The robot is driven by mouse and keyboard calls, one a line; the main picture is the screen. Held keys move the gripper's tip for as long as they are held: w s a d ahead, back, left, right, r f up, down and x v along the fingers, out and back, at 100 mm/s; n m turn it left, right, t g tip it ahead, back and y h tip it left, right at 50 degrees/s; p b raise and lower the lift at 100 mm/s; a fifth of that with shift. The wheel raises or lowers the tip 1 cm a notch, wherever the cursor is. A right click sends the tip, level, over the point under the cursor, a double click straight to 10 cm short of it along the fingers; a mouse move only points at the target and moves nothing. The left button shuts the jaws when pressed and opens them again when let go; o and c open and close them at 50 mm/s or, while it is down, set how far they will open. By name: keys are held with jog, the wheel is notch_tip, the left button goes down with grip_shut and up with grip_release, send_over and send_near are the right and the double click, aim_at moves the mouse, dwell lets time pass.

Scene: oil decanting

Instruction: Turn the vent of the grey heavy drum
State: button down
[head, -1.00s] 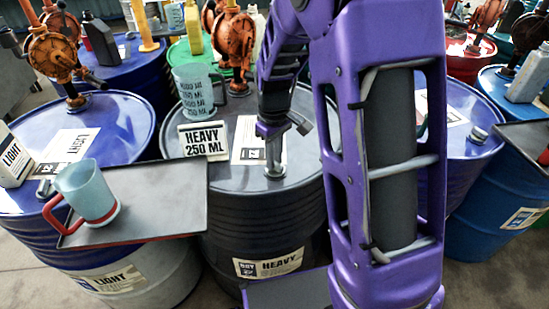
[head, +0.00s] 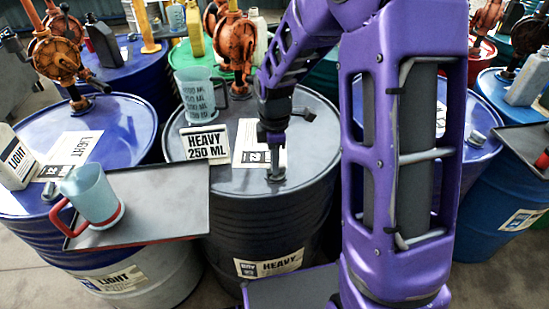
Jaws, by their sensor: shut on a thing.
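The grey heavy drum (head: 228,205) stands in the middle of the head view, with a HEAVY label on its front. Its vent (head: 275,175) is a small metal fitting on the lid, towards the front edge. My gripper (head: 274,163) points down from above and is shut on the vent. The fingers hide the upper part of the vent, so its exact angle is hard to read.
On the grey drum's lid stand a HEAVY 250 ML card (head: 205,145) and a marked measuring jug (head: 199,97). At left, a tray (head: 165,190) holds a red-handled jug (head: 91,195). Blue drums (head: 130,120) flank both sides. Rusty pumps (head: 55,57) stand behind.

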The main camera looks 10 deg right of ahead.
jog(key=shift+n+p, duration=0.4)
jog(key=shift+n, duration=0.6)
jog(key=c, duration=0.8)
grip_release()
notch_tip(320, 180, up, 18)
jog(key=shift+f+p, duration=0.25)
jog(key=shift+p, duration=0.2)
